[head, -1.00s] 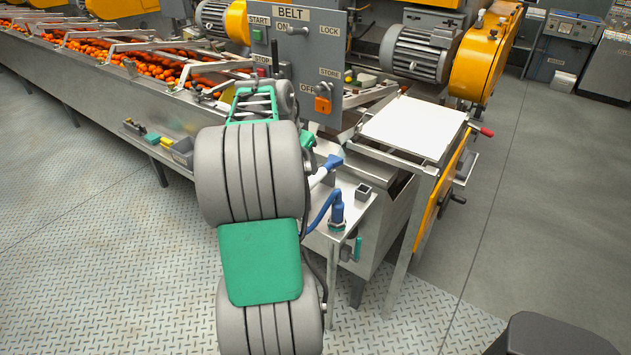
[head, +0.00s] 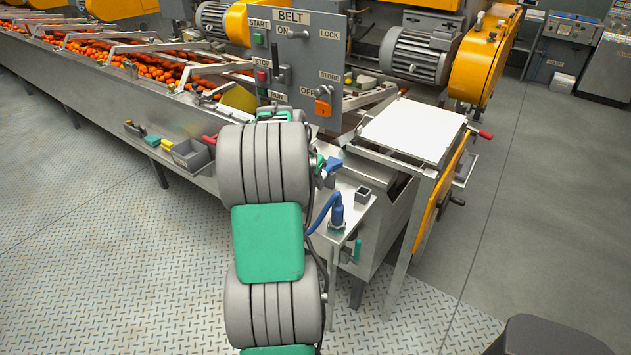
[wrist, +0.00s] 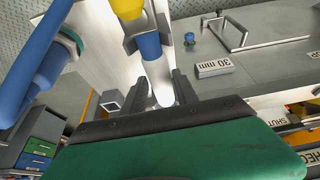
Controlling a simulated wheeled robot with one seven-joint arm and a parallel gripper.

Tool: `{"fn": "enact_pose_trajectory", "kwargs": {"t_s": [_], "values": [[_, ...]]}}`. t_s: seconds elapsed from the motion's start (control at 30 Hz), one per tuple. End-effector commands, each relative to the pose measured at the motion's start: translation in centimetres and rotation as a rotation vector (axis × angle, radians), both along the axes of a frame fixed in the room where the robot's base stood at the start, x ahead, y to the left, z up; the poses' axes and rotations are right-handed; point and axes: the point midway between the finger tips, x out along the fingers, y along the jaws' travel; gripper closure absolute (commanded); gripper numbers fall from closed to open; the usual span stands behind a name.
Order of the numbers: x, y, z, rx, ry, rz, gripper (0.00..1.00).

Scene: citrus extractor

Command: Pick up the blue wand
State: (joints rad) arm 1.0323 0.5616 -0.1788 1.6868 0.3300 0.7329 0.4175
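The blue wand (head: 334,164) shows in the head view just right of my arm's grey joint, partly covered by it, above the metal side table. In the wrist view a rod with a yellow end, a blue section (wrist: 150,46) and a pale lower part runs down toward my gripper; I take it for the wand. My gripper (wrist: 160,84) is open, its two dark fingers apart with the pale part in line with the gap between them. Whether either finger touches it I cannot tell. In the head view my fingers are hidden behind my arm.
A blue hose with its fitting (head: 337,212) rises from the side table, close left in the wrist view (wrist: 38,65). A small square cup (head: 362,194) stands beside it. The BELT control panel (head: 295,65) stands behind my arm. A white-topped stand (head: 413,128) is to the right.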

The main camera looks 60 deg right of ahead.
Motion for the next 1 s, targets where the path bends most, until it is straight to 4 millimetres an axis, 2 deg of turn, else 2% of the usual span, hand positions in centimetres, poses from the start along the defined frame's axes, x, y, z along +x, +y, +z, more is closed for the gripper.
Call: {"fn": "enact_pose_trajectory", "kwargs": {"t_s": [0.07, 0.4, 0.87, 1.0], "values": [[0.01, 0.02, 0.01, 0.0, 0.0, 0.0, 0.72], [0.02, 0.02, 0.01, 0.0, 0.0, 0.001, 1.0], [0.05, -0.02, 0.12, -0.001, -0.001, 0.0, 1.0], [0.08, -0.08, 0.73, -0.004, -0.002, 0.001, 1.0]]}}
